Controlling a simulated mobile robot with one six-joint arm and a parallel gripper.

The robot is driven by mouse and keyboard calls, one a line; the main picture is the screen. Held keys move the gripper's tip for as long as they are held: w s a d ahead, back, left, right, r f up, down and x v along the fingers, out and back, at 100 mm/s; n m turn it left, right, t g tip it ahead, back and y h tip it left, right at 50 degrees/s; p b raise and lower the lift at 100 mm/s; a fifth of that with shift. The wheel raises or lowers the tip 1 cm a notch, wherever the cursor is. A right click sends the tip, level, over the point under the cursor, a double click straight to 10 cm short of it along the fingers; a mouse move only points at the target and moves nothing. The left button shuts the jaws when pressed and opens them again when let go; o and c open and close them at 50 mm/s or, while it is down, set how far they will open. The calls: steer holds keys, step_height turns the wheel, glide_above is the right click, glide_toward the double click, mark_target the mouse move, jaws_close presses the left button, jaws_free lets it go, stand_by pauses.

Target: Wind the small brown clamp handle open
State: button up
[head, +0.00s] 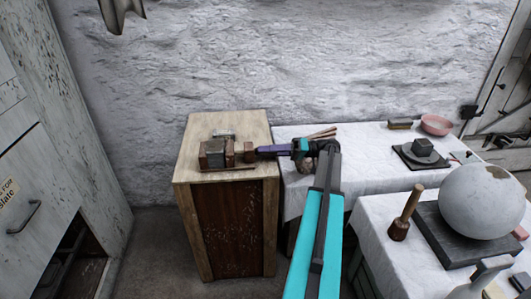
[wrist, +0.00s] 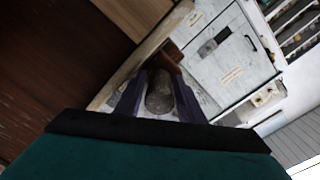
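The clamp (head: 214,153) sits on top of a wooden cabinet, a dark blocky body with a brown upright piece at its right end (head: 248,152). A brown piece also shows just past the fingertips in the wrist view (wrist: 170,54). I cannot tell for sure which part is the small brown handle. My gripper (head: 259,151), with purple fingers, reaches in from the right, level with the clamp's right end. In the wrist view a rounded grey-brown thing (wrist: 159,97) lies between the fingers. Whether the fingers press on it cannot be told.
The wooden cabinet (head: 187,183) stands against a rough white wall. White-covered tables (head: 350,150) at right hold a large plaster sphere (head: 482,203), a mallet (head: 404,213) and a pink bowl (head: 437,125). A pale drawer cabinet (head: 40,170) is at left, with floor between.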

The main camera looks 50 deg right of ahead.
steer(key=shift+w+a, duration=0.1)
steer(key=shift+c, duration=0.3)
steer(key=c, duration=0.7)
steer(key=shift+f+n+b, duration=0.15)
steer(key=shift+n+b, duration=0.15)
steer(key=shift+b, duration=0.25)
steer(key=shift+n+b, duration=0.7)
steer(key=shift+b, duration=0.3)
steer(key=shift+n+b, duration=0.7)
steer(key=shift+b, duration=0.2)
steer(key=shift+n, duration=0.3)
